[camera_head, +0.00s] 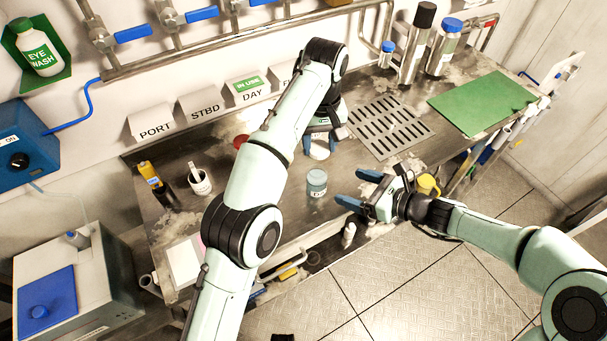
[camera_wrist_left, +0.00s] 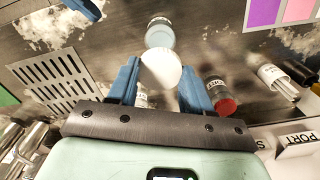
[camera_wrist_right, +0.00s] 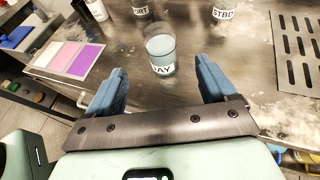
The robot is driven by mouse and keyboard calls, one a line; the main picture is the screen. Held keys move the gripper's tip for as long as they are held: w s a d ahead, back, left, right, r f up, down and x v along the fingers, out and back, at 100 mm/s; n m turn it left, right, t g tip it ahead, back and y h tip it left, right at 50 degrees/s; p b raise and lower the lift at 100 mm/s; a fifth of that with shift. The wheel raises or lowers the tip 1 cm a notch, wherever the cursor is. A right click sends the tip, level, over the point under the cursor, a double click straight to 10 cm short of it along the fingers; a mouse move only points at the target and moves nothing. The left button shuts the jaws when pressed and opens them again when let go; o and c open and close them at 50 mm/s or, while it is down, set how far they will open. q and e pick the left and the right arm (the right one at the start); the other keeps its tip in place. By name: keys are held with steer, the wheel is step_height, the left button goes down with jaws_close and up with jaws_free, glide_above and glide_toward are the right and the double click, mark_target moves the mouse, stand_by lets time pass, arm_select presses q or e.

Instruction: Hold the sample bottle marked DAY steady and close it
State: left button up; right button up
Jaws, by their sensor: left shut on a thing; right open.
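The sample bottle (camera_head: 317,183) stands upright and uncapped on the bench, pale blue-grey inside. Its DAY label reads in the right wrist view (camera_wrist_right: 162,58). My left gripper (camera_head: 321,130) is shut on a white round lid (camera_wrist_left: 160,68), behind and apart from the bottle in the head view. The bottle's top also shows just past the lid in the left wrist view (camera_wrist_left: 160,33). My right gripper (camera_head: 350,187) is open and empty. Its fingers point at the bottle from the right, and the bottle lies beyond the fingertips in the right wrist view.
A red-topped container (camera_head: 241,141) and a white cup (camera_head: 200,182) stand left on the bench. A slotted drain (camera_head: 390,127) and a green mat (camera_head: 482,101) lie right. Tall bottles stand at the back. The bench's front edge is close to my right gripper.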

arm_select(q)
steer(key=shift+a, duration=0.1)
arm_select(e)
steer(key=shift+a, duration=0.1)
stand_by(0.3)
steer(key=x, duration=1.2)
steer(key=shift+w, duration=0.1)
steer(key=shift+r, duration=0.1)
steer(key=c, duration=1.5)
arm_select(q)
steer(key=shift+f, duration=2.45)
